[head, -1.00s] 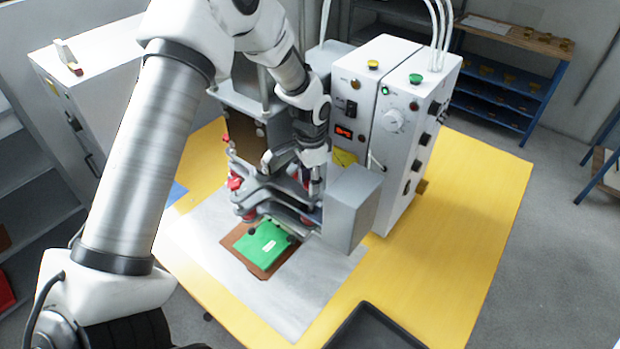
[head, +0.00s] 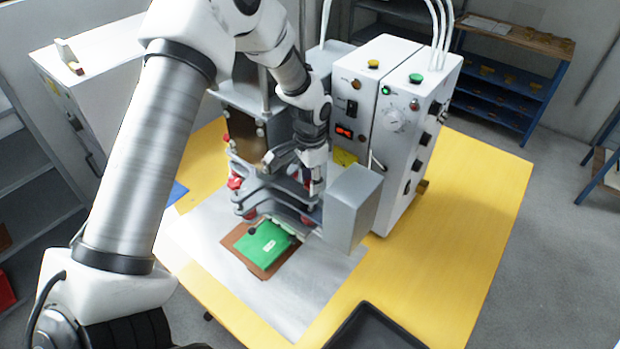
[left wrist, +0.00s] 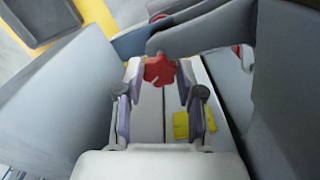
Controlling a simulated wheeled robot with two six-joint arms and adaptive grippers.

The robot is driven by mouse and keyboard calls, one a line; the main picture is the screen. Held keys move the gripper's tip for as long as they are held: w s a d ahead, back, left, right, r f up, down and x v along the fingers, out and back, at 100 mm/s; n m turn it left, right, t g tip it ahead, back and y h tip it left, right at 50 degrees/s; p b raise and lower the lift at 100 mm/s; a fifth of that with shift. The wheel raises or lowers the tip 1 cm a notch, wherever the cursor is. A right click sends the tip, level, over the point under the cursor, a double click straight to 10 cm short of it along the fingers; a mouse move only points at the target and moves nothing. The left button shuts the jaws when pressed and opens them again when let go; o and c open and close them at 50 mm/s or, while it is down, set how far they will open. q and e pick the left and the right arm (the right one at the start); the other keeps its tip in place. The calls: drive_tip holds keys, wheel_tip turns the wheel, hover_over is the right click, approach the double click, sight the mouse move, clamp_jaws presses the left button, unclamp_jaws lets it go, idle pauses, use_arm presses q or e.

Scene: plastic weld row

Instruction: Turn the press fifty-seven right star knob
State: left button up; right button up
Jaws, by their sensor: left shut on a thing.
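The press (head: 262,130) stands on the yellow table with its grey plates over a green part (head: 262,243). My left gripper (head: 316,187) reaches down at the right side of these plates. In the left wrist view a red star knob (left wrist: 159,70) sits between the fingertips of my left gripper (left wrist: 160,76), which is shut on it. In the head view this knob is hidden behind the gripper. Another red knob (head: 235,182) shows at the left of the plates. My right gripper is in neither view.
A grey box (head: 352,205) stands close to the right of the gripper. The white control cabinet (head: 397,130) with buttons is behind it. A black tray (head: 372,330) lies at the front. The yellow table (head: 470,210) is clear on the right.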

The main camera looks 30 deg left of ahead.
use_arm(q)
drive_tip(key=shift+s+f+n, duration=0.1)
drive_tip(key=shift+f+n, duration=0.05)
drive_tip(key=shift+n, duration=0.25)
drive_tip(key=n, duration=0.5)
drive_tip(key=shift+d+p, duration=0.1)
drive_tip(key=shift+p, duration=0.3)
drive_tip(key=n, duration=0.5)
drive_tip(key=shift+n, duration=0.3)
drive_tip(key=o, duration=1.1)
drive_tip(key=shift+o, duration=0.2)
drive_tip(key=shift+w, duration=0.2)
